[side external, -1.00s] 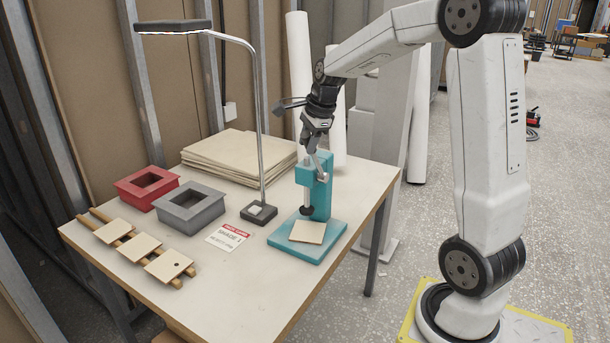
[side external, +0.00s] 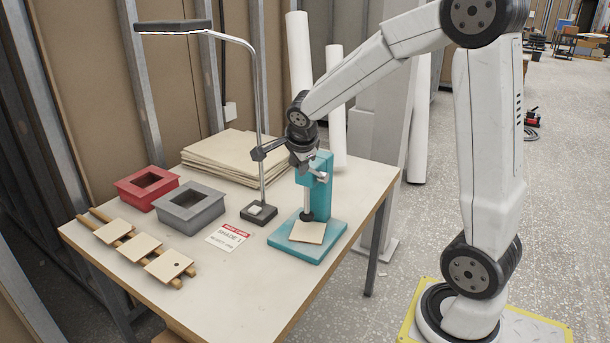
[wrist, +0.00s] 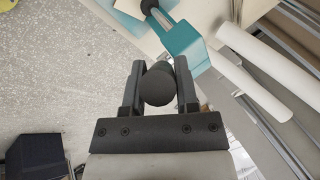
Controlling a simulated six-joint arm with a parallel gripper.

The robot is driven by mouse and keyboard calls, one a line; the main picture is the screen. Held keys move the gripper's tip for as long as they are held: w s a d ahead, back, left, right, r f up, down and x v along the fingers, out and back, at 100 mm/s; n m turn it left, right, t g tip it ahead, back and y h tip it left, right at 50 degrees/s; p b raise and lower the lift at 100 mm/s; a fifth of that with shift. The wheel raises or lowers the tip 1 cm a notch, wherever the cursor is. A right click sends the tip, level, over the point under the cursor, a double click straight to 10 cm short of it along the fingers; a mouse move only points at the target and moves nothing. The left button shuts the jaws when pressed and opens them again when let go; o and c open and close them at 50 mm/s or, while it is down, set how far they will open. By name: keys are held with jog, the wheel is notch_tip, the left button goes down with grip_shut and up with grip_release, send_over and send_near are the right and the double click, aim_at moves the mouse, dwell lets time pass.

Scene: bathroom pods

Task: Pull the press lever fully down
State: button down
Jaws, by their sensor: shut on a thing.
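The teal press (side external: 321,190) stands on its teal base near the table's right edge. A thin beige square plate (side external: 307,232) lies on that base under the ram. The ram's dark foot (side external: 307,215) is low, close to the plate; I cannot tell whether it touches. My gripper (side external: 309,167) is at the top of the press. In the wrist view, it is shut on the lever's round black knob (wrist: 158,86), with one finger on each side. The lever's arm is mostly hidden behind the knob and gripper. The press column (wrist: 185,45) also shows there.
A desk lamp (side external: 259,125) stands left of the press, its post close to my wrist. A sign card (side external: 227,237), a grey frame (side external: 190,208), a red frame (side external: 147,188), small boards on a wooden rack (side external: 138,247) and stacked sheets (side external: 238,158) occupy the table.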

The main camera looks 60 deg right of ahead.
jog(key=shift+a+f+n+h, duration=0.1)
jog(key=shift+a+f+h, duration=0.45)
jog(key=shift+f, duration=0.3)
jog(key=shift+a+f+n+h, duration=0.1)
jog(key=shift+a+f+h, duration=0.25)
jog(key=shift+f+h, duration=0.4)
jog(key=shift+a+f+n+h, duration=0.1)
jog(key=shift+a+f+h, duration=0.4)
jog(key=shift+f, duration=0.5)
jog(key=shift+c, duration=1.8)
grip_release()
jog(key=v, duration=0.7)
jog(key=shift+s+a, duration=0.2)
jog(key=shift+a, duration=0.1)
